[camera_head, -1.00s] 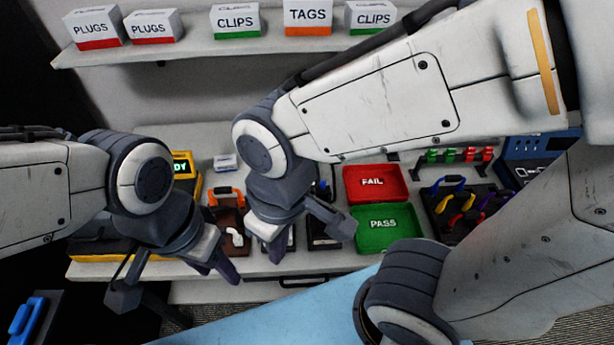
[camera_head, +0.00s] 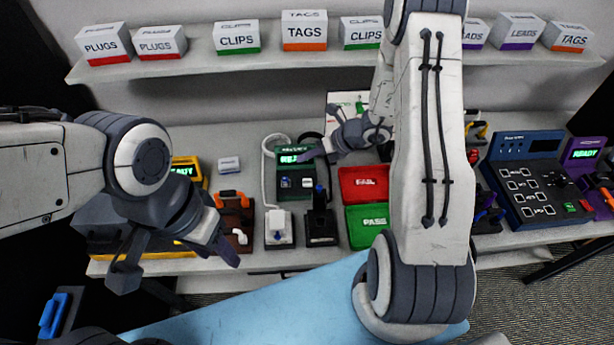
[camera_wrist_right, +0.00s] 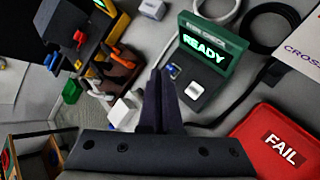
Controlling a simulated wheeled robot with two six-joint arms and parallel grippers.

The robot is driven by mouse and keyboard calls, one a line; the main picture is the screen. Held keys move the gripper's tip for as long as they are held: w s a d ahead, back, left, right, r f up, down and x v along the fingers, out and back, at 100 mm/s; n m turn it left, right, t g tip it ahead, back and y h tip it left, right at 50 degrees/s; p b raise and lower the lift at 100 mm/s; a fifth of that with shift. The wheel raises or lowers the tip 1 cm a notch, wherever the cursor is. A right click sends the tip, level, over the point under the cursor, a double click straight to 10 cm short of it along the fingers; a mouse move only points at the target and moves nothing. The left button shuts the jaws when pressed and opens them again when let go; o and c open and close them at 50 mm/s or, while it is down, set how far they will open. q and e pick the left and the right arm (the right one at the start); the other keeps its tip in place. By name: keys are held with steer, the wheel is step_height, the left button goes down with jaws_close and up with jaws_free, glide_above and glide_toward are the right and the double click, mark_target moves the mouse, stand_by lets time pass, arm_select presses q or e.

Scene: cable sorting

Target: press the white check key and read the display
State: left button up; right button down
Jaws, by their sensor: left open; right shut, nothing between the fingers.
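A green tester (camera_head: 294,180) stands at the middle of the bench. Its lit display (camera_head: 290,159) is partly covered by my right gripper in the head view, but reads READY in the right wrist view (camera_wrist_right: 204,49). A white key (camera_head: 307,183) and a blue key (camera_head: 285,183) sit below it; the white key also shows in the right wrist view (camera_wrist_right: 194,90). My right gripper (camera_head: 308,155) is shut and empty above the tester. In its wrist view the fingertips (camera_wrist_right: 159,73) appear beside the keys; contact cannot be told. My left gripper (camera_head: 173,262) is open and empty at the bench's front left.
A red FAIL tray (camera_head: 345,190) and a green PASS tray (camera_head: 355,235) lie right of the tester. A white plug block (camera_head: 279,238) and a black stand (camera_head: 321,237) are in front. A blue console (camera_head: 537,180) stands at the right. Boxes line the shelf (camera_head: 270,60) above.

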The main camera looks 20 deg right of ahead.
mark_target(311, 184)
steer(key=shift+w+d+f+m, duration=0.15)
steer(key=shift+d+f+m, duration=0.25)
steer(key=shift+d+m, duration=0.35)
step_height(311, 184, down, 9)
steer(key=b, duration=0.7)
steer(key=shift+r, duration=0.1)
stand_by(1.5)
steer(key=shift+f+b, duration=0.4)
steer(key=shift+b, duration=0.05)
